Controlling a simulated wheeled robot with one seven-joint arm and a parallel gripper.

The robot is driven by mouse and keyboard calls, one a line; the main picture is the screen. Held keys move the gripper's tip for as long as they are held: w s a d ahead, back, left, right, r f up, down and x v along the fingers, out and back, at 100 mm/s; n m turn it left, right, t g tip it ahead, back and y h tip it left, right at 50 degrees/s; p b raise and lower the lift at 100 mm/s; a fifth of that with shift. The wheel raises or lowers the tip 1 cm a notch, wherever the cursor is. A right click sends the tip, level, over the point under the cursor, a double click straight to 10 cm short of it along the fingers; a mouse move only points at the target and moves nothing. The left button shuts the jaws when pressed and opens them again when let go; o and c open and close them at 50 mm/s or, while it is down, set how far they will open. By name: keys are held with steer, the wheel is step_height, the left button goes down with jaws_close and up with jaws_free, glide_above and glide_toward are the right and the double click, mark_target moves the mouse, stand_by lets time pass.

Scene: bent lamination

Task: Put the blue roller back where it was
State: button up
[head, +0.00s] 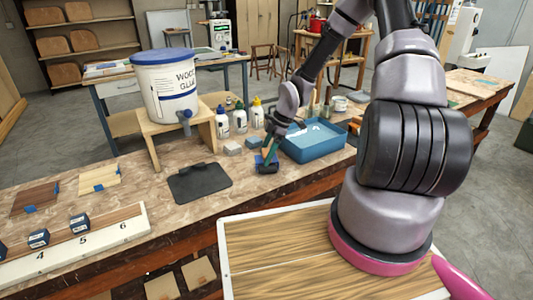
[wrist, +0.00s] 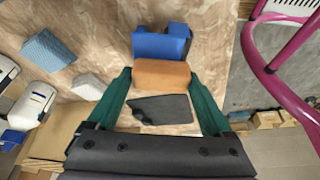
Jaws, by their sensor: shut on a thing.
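My gripper (head: 270,156) is low over the bench in the head view, its green fingers pointing down. In the wrist view its fingers (wrist: 160,78) close on the two ends of an orange-tan part (wrist: 160,75). The blue roller (wrist: 162,45) shows just beyond that part and seems joined to it. In the head view the roller (head: 266,166) is a small dark blue shape under the fingertips. I cannot tell whether it touches the bench.
A black mat (head: 199,183) lies left of my gripper. A blue tray (head: 313,148) is close on its right. A glue bucket (head: 165,88) sits on a wooden stand. A numbered board (head: 110,232) lies front left.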

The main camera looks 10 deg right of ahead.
steer(key=shift+f, duration=0.1)
steer(key=shift+f, duration=0.15)
steer(key=shift+c, duration=0.6)
steer(key=shift+s+d+f, duration=0.1)
steer(key=shift+f, duration=0.25)
jaws_close()
steer(key=o, duration=1.1)
jaws_free()
